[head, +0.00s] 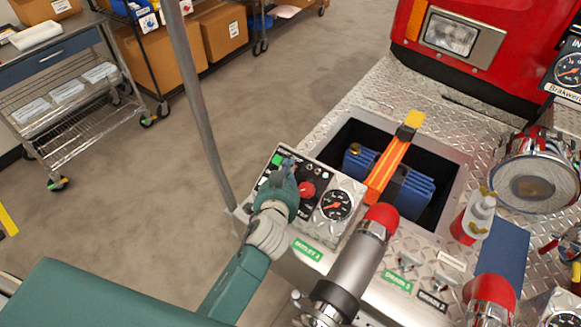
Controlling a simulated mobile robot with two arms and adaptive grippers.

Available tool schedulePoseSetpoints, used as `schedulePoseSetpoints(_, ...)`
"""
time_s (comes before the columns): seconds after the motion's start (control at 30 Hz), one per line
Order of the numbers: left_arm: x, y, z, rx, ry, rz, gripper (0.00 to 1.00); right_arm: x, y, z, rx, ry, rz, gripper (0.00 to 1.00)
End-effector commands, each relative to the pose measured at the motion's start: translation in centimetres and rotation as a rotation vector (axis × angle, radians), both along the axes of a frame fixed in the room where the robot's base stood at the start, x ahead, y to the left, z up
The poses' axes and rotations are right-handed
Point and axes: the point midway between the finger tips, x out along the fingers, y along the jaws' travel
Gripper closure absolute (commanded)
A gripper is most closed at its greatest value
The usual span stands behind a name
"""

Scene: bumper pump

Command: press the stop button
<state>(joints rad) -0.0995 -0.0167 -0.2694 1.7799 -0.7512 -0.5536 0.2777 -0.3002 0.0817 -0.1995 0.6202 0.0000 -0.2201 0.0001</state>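A small black control panel (318,179) sits on the diamond-plate bumper, left of the open compartment. It carries a red round button (307,190) and a green patch (277,159) near its top left corner. Which control is the stop button I cannot read at this size. My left gripper (289,164) is over the left part of the panel, just left of the red button, and hides part of the panel. Whether its fingers are open or shut, or touch the panel, I cannot tell. My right gripper is not in view.
A pressure gauge (336,205) adjoins the panel. A red-tipped pipe (352,258) rises close on the right. An orange strap (388,168) crosses the compartment holding a blue case (418,190). A grey pole (200,105) stands left of the panel. Open floor lies beyond.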

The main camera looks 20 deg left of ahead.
Motion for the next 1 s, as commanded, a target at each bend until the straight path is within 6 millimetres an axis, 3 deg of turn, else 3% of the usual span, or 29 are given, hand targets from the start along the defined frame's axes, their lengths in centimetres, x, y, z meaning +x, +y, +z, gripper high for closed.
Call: schedulePoseSetpoints(1.0, 0.46, -0.12, -0.85, -0.001, 0.000, 0.002, 1.00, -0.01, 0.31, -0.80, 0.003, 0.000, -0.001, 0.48)
